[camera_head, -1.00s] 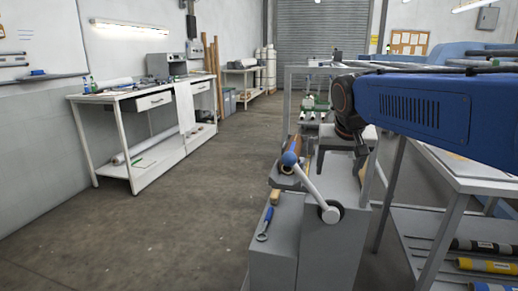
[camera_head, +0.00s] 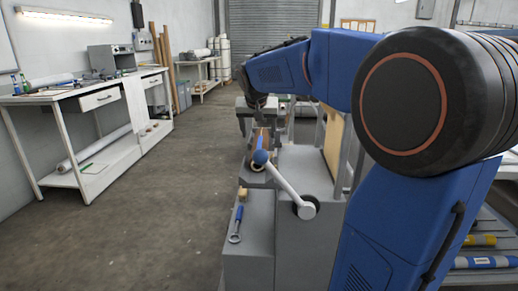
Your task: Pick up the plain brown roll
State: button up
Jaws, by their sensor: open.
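A brown roll (camera_head: 266,135) lies lengthwise on the grey press, pointing away from me, with its near end partly behind the blue lever knob (camera_head: 261,157). A strip of blue shows along it. My gripper (camera_head: 256,122) hangs from the dark wrist, pointing down over the far part of the roll. It is open, and its fingers are small and dark here. I cannot tell whether they touch the roll. My arm hides much of the area behind and right of the press.
A white lever (camera_head: 285,184) slants across the press front. A blue-handled wrench (camera_head: 237,224) and small tan block (camera_head: 243,194) lie on the lower ledge. Several wrapped rolls lie on a rack at lower right. A white workbench (camera_head: 100,95) stands left; the floor between is clear.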

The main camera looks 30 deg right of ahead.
aim_at(260, 142)
jog(key=x, duration=1)
jog(key=shift+d, duration=0.25)
jog(key=c, duration=1.4)
jog(key=shift+r, duration=0.15)
